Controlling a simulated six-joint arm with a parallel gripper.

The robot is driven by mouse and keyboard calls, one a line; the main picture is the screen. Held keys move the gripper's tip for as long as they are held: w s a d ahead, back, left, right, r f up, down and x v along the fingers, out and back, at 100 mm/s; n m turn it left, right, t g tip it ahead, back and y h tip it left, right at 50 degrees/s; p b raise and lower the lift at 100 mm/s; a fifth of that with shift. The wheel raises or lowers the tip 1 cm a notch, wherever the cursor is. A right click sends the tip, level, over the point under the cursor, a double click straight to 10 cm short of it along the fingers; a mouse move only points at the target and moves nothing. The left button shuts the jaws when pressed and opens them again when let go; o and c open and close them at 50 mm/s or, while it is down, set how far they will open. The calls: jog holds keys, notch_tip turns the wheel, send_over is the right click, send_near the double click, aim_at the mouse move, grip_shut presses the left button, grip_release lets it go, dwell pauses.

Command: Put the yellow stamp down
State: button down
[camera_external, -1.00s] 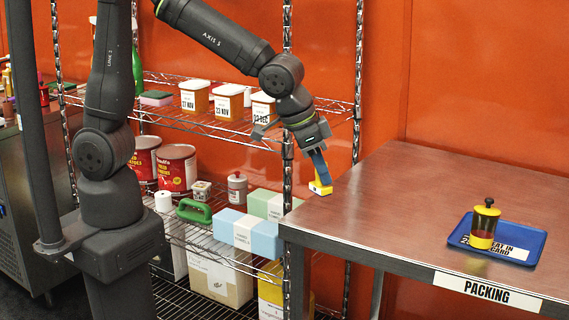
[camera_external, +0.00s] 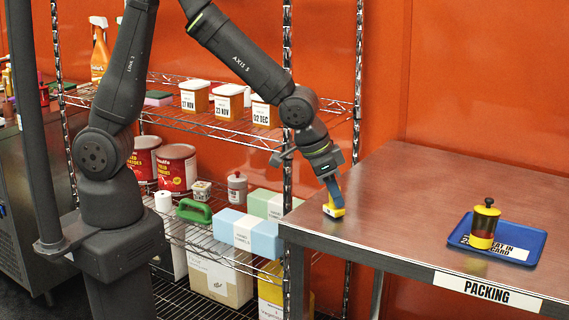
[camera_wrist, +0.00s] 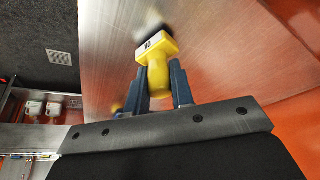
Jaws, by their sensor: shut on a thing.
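The yellow stamp (camera_external: 335,211) is in my gripper (camera_external: 331,190), low over the left end of the steel packing table (camera_external: 420,190). In the wrist view the stamp (camera_wrist: 157,52) has a white label and a yellow handle, and my gripper's fingers (camera_wrist: 160,85) are closed on the handle from both sides. The stamp's lower end points toward the tabletop. I cannot tell whether it touches the surface.
A blue tray (camera_external: 530,240) at the table's right holds a yellow-and-dark stamp-like item (camera_external: 484,225) and a printed card. The tabletop between is bare. A wire shelf (camera_external: 215,128) with dated tubs stands left of the table, its post close by my arm.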

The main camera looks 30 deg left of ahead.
jog(key=shift+f, duration=0.1)
jog(key=c, duration=1.3)
grip_release()
jog(key=shift+o, duration=0.2)
jog(key=v, duration=1.2)
jog(key=shift+w+d, duration=0.1)
jog(key=x, duration=1.2)
